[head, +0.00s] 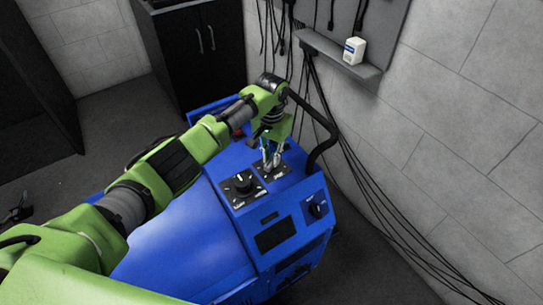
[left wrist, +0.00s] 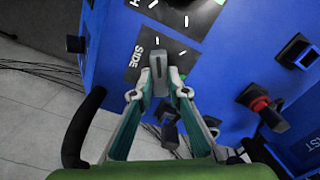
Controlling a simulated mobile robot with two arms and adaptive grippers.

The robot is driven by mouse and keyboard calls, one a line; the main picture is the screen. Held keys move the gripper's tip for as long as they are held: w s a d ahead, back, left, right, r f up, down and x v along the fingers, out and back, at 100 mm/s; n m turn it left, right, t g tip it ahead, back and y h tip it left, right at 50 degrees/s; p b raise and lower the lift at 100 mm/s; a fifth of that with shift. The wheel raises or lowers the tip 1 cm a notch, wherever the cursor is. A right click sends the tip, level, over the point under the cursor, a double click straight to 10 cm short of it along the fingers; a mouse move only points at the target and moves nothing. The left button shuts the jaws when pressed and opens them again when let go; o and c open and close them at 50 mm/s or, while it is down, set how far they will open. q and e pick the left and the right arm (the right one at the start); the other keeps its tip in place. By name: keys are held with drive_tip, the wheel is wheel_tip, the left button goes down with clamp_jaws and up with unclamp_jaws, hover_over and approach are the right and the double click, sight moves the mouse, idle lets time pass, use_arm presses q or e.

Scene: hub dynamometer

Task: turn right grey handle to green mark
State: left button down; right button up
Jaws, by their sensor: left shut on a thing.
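The right grey handle (left wrist: 158,76) stands on a black plate marked "SIDE" (left wrist: 137,65) in the left wrist view. In the head view my left gripper (head: 271,162) reaches down onto the right black plate (head: 283,172) and mostly hides the handle. My right gripper is not in view.
A second dial (head: 243,183) sits left of it on the blue machine (head: 190,240). A black curved bar (head: 328,135) rises close to my gripper. A red button (left wrist: 263,105) shows in the wrist view. A shelf with a white box (head: 354,51) is on the wall.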

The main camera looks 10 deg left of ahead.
use_arm(q)
drive_tip(key=shift+m, duration=0.3)
drive_tip(key=m+p, duration=0.1)
drive_tip(key=m, duration=0.4)
drive_tip(key=shift+m, duration=0.4)
drive_tip(key=m, duration=0.6)
drive_tip(key=shift+w, duration=0.1)
drive_tip(key=m, duration=0.5)
drive_tip(key=shift+m, duration=0.3)
drive_tip(key=m, duration=0.5)
drive_tip(key=shift+r+m, duration=0.1)
drive_tip(key=shift+m, duration=0.3)
drive_tip(key=c, duration=2)
unclamp_jaws()
drive_tip(key=shift+o, duration=0.2)
